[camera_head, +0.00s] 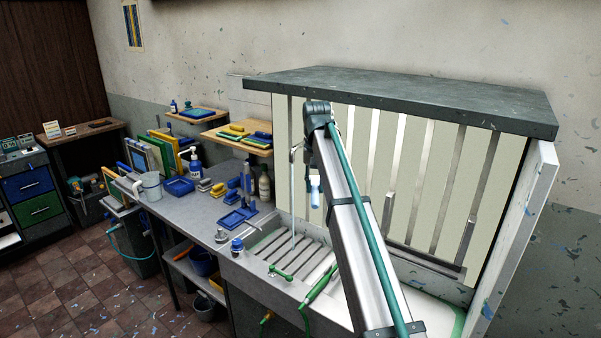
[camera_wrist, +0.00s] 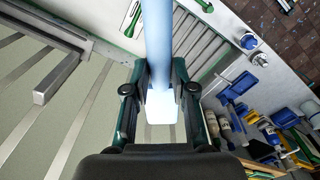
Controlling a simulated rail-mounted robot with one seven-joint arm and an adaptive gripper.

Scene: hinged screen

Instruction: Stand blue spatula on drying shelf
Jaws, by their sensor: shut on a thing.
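The blue spatula shows in the wrist view as a light blue shaft (camera_wrist: 158,45) with a pale white end between the fingers. My gripper (camera_wrist: 160,98) is shut on it. In the head view the blue and white piece (camera_head: 315,190) hangs beside my arm, in front of the slatted panel and above the sink. My arm hides most of the gripper there, and the rest of the spatula is hard to make out. A dark ledge (camera_head: 432,261) runs along the foot of the slats; I cannot tell whether it is the drying shelf.
A grey slab (camera_head: 400,95) roofs the slatted panel, and a white side panel (camera_head: 520,230) bounds it at right. A green-handled hose (camera_head: 318,287) lies by the sink. Bottles and blue trays (camera_head: 238,217) crowd the counter at left. Small wooden shelves (camera_head: 240,140) hang behind.

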